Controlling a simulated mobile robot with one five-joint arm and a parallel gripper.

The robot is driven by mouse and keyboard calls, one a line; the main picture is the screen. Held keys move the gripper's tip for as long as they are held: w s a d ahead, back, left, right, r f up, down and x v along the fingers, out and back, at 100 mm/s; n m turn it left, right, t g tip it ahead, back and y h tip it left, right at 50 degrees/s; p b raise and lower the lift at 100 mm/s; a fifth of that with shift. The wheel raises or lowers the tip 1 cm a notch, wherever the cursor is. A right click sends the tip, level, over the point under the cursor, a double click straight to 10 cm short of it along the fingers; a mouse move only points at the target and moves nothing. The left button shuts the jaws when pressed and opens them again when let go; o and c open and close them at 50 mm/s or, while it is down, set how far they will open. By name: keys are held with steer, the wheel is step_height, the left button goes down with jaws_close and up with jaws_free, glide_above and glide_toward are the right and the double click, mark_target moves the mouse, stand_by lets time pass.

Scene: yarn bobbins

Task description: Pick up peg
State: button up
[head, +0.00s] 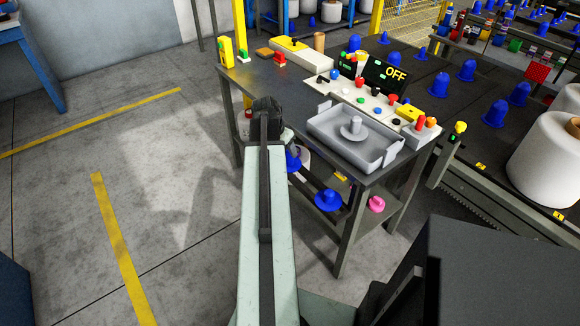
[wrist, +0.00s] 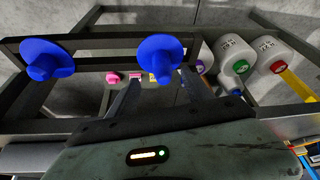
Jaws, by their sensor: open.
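Two blue pegs show on a dark rail in the wrist view: one peg (wrist: 160,52) just beyond my fingers and another peg (wrist: 45,60) to the left. In the head view, blue pegs sit under the table, one (head: 293,160) partly hidden by my arm and one (head: 328,200) to its right. My gripper (wrist: 158,82) is open, with its two fingers apart and the nearer peg's tip reaching between them in the picture. I cannot tell whether they touch. In the head view my arm hides the fingers.
The dark table (head: 283,100) stands beside my arm, carrying a grey tray (head: 325,132) with a grey peg (head: 352,127). A pink peg (head: 376,204) is on the lower level. Bobbins with coloured ends (wrist: 275,55) lie right in the wrist view. The floor at left is clear.

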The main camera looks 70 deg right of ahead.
mark_target(290, 157)
steer(key=b+x, duration=0.7)
steer(key=x, duration=0.1)
steer(key=shift+w, duration=0.15)
steer(key=shift+r, duration=0.15)
jaws_close()
